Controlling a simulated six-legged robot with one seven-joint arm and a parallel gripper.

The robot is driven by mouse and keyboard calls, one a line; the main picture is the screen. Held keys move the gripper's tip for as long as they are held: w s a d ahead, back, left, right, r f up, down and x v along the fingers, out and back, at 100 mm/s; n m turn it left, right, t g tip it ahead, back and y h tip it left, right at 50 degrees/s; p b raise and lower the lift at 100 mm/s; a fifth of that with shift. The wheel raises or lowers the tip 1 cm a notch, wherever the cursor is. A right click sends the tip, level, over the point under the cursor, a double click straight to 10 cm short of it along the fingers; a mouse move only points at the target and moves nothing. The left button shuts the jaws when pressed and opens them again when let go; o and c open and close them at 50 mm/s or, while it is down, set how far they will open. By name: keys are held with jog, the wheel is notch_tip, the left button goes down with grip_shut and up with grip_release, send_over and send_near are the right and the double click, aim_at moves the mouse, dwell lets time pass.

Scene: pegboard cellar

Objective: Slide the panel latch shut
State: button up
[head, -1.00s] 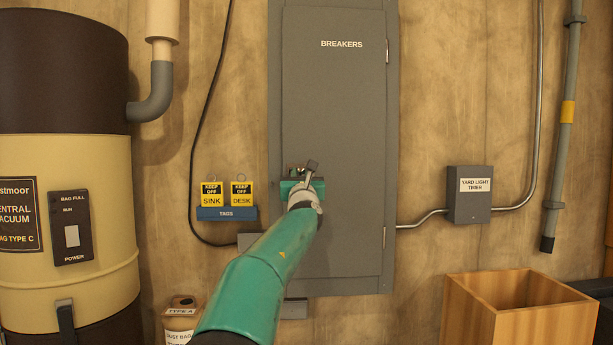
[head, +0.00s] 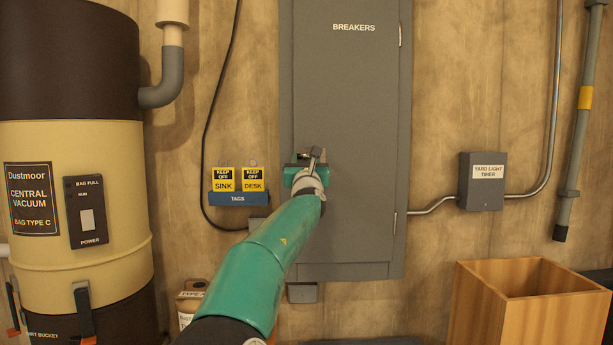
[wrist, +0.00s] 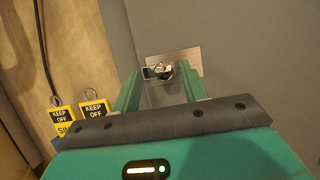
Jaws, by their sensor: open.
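The grey breaker panel (head: 345,100) hangs on the wall, with its door flush in its frame. My gripper (head: 306,168) is at the lower left edge of its door and hides most of the latch. In the wrist view the panel latch (wrist: 160,70), a small shiny metal piece on a pale plate (wrist: 187,62), sits between the tips of my gripper (wrist: 160,86). The green fingers are apart, one on each side of it. I cannot tell whether either finger touches the latch, or how far the bolt is slid.
Yellow KEEP OFF tags (head: 224,180) hang on a blue rack (head: 238,199) just left of the panel. The vacuum canister (head: 100,240) stands at far left.

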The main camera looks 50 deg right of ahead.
jog(key=v, duration=1.3)
jog(key=shift+s, duration=0.15)
dwell(0.6)
